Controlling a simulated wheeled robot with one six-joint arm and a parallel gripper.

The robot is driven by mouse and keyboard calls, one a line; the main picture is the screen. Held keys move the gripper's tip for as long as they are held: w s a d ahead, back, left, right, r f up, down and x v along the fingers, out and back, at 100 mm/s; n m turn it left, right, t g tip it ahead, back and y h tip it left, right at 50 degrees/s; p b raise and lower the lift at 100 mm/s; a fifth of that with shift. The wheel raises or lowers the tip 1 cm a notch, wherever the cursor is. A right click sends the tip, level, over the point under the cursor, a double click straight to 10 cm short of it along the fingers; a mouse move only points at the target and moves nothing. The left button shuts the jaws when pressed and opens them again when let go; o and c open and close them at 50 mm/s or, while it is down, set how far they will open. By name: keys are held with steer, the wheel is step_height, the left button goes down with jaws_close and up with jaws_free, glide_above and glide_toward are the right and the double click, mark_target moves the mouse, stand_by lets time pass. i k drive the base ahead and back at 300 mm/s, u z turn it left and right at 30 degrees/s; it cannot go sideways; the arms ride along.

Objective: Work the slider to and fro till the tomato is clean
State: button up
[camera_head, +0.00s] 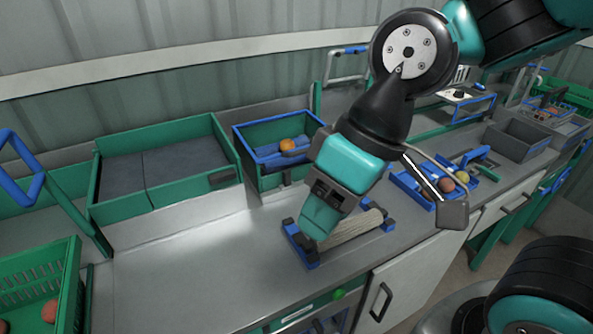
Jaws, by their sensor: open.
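A low blue-framed device (302,252) with a pale ribbed, roller-like bar (352,228) sits on the counter near its front edge. It may be the slider, but I cannot tell for certain. My gripper (315,232) points down over its left part and hides some of it. The jaws are open, though the gap between the fingers is hard to see, and I cannot tell whether they touch the device. No tomato shows on the device; one could be hidden behind my gripper. An orange tomato (288,145) lies in a blue-rimmed box (262,128) behind it.
A wide green-sided tray (165,125) stands at the back left. A green crate (55,262) with reddish tomatoes is at the lower left. A blue tray (412,190) with several round fruits lies right of my arm. The metal counter (190,270) is clear on the left.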

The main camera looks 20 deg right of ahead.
mark_target(287, 183)
steer(key=z, duration=1.9)
steer(key=k, duration=0.85)
steer(key=u, duration=1.5)
steer(key=i, duration=0.5)
steer(key=u, duration=0.05)
